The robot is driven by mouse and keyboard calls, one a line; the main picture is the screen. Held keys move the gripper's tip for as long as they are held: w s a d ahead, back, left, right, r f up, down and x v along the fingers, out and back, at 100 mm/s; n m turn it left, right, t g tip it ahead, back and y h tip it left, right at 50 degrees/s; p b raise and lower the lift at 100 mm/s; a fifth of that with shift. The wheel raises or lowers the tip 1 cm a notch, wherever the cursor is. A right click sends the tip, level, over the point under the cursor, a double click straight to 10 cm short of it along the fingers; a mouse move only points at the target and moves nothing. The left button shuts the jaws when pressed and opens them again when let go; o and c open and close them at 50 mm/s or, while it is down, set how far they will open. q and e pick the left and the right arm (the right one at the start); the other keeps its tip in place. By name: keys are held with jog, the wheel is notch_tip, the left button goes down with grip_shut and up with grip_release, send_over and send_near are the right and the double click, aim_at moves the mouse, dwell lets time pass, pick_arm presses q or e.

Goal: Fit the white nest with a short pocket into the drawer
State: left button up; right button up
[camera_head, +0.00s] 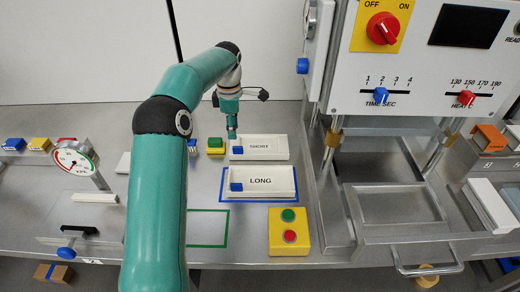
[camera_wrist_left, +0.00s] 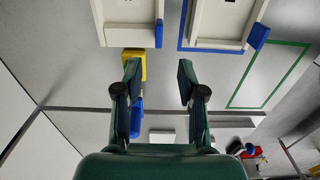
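The white nest with the short pocket, marked SHORT (camera_head: 275,154), lies on the bench with a blue tab (camera_head: 237,150) at its left end. In the left wrist view the nest (camera_wrist_left: 120,35) is at the top, its blue tab (camera_wrist_left: 158,33) ahead of the fingers. My left gripper (camera_head: 232,133) is over the nest's left end; in the wrist view the gripper (camera_wrist_left: 159,75) is open with nothing between its fingers. Contact with the tab cannot be told. The drawer (camera_head: 400,205), a metal tray with a front handle (camera_head: 430,268), looks empty. My right gripper is not in view.
A second white nest marked LONG (camera_head: 285,194) sits inside a blue outline in front. An empty green outline (camera_head: 207,243), a dial gauge (camera_head: 76,162) and small coloured blocks lie left. The press (camera_head: 430,60) overhangs the drawer.

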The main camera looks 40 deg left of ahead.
aim_at(234, 147)
pick_arm(q)
notch_tip(234, 147, down, 3)
jog(key=shift+f, duration=0.15)
jog(key=f+p, duration=0.1)
jog(key=f, duration=0.3)
jog(key=shift+a+f+p, duration=0.15)
jog(key=shift+a+p, duration=0.05)
jog(key=shift+p, duration=0.1)
jog(key=shift+f, duration=0.55)
grip_shut()
jog(key=shift+r, duration=0.1)
